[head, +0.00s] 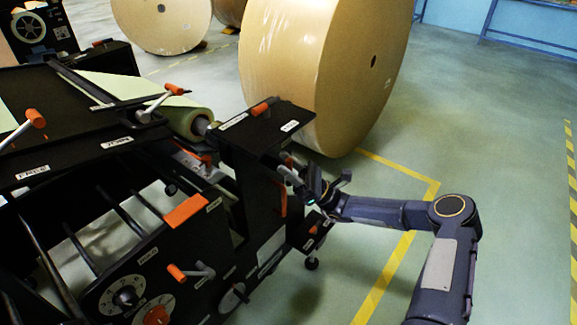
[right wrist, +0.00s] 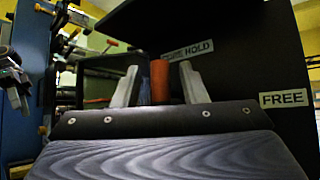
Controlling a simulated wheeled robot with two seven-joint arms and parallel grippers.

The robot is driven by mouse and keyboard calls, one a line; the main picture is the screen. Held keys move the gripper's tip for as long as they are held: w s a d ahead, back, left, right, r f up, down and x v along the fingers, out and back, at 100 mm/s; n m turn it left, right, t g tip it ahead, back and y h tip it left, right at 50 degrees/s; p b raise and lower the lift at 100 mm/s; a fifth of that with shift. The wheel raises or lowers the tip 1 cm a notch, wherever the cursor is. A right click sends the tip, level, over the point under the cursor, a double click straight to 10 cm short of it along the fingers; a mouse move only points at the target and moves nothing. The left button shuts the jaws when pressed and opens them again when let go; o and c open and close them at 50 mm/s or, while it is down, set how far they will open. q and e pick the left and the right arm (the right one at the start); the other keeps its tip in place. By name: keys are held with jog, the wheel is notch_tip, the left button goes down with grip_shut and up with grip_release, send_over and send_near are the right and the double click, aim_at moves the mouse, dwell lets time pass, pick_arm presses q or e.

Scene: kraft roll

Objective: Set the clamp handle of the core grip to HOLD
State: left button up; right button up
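In the right wrist view the orange clamp handle (right wrist: 159,82) stands between the two pale fingers of my right gripper (right wrist: 160,84). A gap shows between the handle and the right finger, so the gripper looks open around it. Behind is a dark plate with a HOLD label (right wrist: 199,49) just above and right of the handle, and a FREE label (right wrist: 284,98) farther right and lower. In the head view my right gripper (head: 313,192) is at the right side of the black machine end, below its top plate. The handle's pivot is hidden.
Other orange-tipped levers stand on the machine, one on its top plate (head: 264,106) and one by the paper roll (head: 173,90). A large kraft roll (head: 290,70) stands behind. The green floor (head: 490,130) at right is clear, with yellow lines.

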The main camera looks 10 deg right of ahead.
jog(key=v, duration=0.8)
dwell(0.4)
